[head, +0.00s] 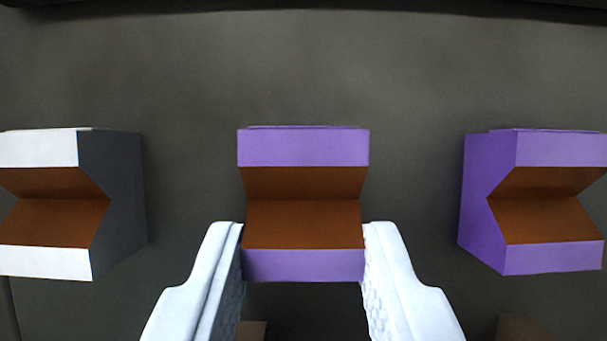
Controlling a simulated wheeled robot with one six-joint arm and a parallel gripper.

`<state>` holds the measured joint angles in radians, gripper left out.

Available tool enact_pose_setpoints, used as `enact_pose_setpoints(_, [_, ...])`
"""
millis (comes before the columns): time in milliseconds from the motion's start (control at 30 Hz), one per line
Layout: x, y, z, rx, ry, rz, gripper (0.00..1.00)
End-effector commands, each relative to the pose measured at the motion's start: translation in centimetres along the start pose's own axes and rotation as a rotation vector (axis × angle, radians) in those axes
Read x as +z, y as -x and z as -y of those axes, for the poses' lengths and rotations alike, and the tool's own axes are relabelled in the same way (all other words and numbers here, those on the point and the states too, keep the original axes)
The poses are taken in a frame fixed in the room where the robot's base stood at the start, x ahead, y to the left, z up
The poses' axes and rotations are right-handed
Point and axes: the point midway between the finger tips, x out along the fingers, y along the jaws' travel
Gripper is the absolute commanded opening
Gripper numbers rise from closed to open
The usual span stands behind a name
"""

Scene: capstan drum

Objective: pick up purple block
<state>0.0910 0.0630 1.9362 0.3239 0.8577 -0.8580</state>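A purple block (302,147) stands in the middle of the head view, in front of the dark grey drum surface. It has a brown V-shaped notch between its upper and lower purple parts. The two white fingers of my gripper (303,240) flank its lower part, one on each side. I see no clear gap between the fingers and the block, but whether they press on it I cannot tell. A second purple block (558,149) of the same shape stands apart at the right.
A white and dark grey notched block (112,200) stands at the left edge, apart from my gripper. Bare dark drum surface (300,65) lies above and between the blocks. Brown pieces show partly at the bottom edge.

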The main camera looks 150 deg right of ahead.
Motion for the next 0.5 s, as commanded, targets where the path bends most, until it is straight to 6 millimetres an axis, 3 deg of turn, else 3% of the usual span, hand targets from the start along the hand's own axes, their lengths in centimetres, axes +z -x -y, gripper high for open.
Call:
enact_pose_setpoints(33, [0.0,0.0,0.0,0.000,0.000,0.000,0.11])
enact_pose_setpoints(100, [0.0,0.1,0.0,0.001,0.000,-0.001,0.01])
enact_pose_setpoints(367, [-0.1,0.3,0.0,0.001,0.000,-0.001,0.01])
enact_pose_setpoints(500, [-0.8,1.7,-0.1,0.003,0.001,-0.003,0.01])
